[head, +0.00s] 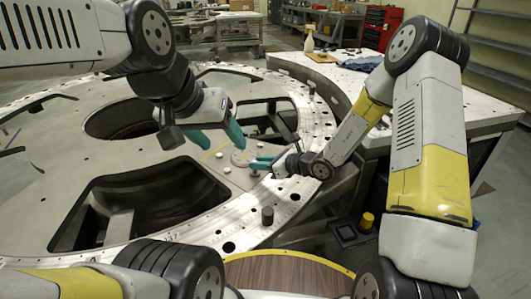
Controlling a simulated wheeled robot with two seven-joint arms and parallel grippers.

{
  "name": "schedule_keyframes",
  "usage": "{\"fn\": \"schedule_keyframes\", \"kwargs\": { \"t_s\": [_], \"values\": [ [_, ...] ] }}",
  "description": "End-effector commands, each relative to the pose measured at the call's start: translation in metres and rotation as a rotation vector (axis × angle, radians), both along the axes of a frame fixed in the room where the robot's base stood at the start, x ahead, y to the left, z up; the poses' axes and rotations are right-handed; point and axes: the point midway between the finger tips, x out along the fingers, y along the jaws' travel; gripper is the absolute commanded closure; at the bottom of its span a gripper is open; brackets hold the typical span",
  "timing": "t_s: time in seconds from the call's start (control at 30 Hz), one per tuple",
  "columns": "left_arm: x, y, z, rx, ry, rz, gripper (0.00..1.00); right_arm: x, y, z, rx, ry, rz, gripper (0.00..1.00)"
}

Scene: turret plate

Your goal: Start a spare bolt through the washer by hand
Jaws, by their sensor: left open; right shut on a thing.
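The washer (239,158) looks like a pale grey round disc lying on the turret plate (150,185), near the plate's right side. My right gripper (255,162), with teal fingers, is low over the plate just right of the washer and is shut. The spare bolt in its grip is too small and covered to make out. My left gripper (220,142) is open and empty, its teal fingers pointing down just above and left of the washer. Whether any bolt is in the washer's hole cannot be told.
Small bolt heads (227,170) dot the plate around the washer. A dark cylinder (267,215) stands on the drilled rim. Large openings cut the plate. A spray bottle (309,39) and cloth stand on the bench behind. A round wooden top (285,274) is in front.

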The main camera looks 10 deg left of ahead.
Motion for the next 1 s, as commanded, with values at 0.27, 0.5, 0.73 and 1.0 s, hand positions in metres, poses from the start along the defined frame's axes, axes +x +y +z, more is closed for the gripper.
{"fn": "schedule_keyframes", "kwargs": {
  "t_s": [0.27, 0.5, 0.73, 1.0],
  "values": [
    [0.000, 0.000, 0.000, 0.000, 0.000, 0.000, 0.40, -0.002, 0.001, -0.002, -0.005, 0.001, -0.036, 1.00],
    [0.000, 0.000, 0.000, 0.000, 0.000, 0.000, 0.40, -0.002, 0.000, -0.001, -0.005, 0.002, -0.035, 0.53],
    [0.000, 0.000, 0.000, 0.000, 0.000, 0.000, 0.40, -0.001, 0.000, -0.001, -0.004, 0.001, -0.036, 0.53],
    [0.000, 0.000, 0.000, 0.000, 0.000, 0.000, 0.40, -0.013, -0.022, 0.010, -0.005, -0.001, -0.039, 0.53]
  ]
}}
